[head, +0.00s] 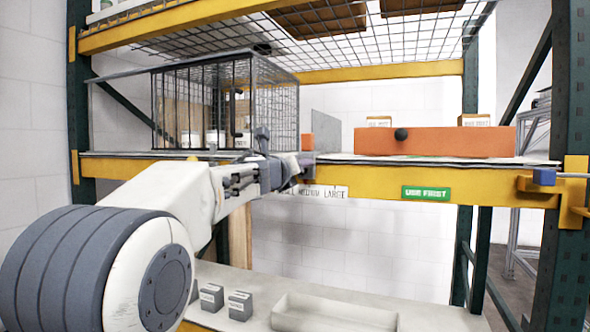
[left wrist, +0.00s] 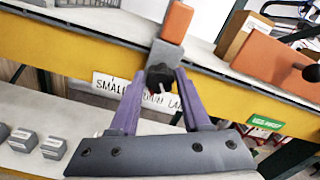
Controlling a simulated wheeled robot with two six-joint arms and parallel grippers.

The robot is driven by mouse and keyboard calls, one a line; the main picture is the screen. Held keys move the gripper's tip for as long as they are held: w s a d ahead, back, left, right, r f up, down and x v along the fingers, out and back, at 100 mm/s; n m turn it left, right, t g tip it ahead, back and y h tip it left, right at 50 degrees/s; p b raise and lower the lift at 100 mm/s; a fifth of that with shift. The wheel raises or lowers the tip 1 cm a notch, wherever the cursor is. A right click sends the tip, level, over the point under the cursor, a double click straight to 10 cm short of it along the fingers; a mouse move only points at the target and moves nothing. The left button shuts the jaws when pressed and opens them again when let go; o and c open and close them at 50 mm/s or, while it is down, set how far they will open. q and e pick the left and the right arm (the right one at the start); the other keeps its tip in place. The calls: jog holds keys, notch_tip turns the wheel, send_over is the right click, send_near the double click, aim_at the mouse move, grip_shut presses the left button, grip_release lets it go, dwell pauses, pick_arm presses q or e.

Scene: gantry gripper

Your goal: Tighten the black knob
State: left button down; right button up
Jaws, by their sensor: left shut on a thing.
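My left gripper (head: 303,172) is at the front edge of the yellow shelf beam, below a small orange block (head: 307,141). In the left wrist view its two purple fingers (left wrist: 161,80) are shut on a dark knob (left wrist: 160,74). This black knob sits at the beam's front, under a grey block (left wrist: 165,54) topped by the orange block (left wrist: 177,20). The fingers partly hide the knob, and its turn position cannot be told. My right gripper is in neither view.
A wire cage (head: 225,105) stands left on the shelf. A long orange box (head: 432,143) with a black ball (head: 401,134) stands right. Size labels and a green sign (head: 426,193) are on the beam (head: 380,183). Below are grey boxes (head: 240,305) and an empty tray (head: 335,312).

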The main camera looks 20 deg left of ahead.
pick_arm(q)
jog(key=shift+f, duration=0.1)
dwell(0.3)
jog(key=shift+c, duration=1.8)
grip_release()
jog(key=s+b, duration=0.1)
jog(key=s, duration=0.9)
jog(key=shift+s+a, duration=0.15)
jog(key=shift+s, duration=0.05)
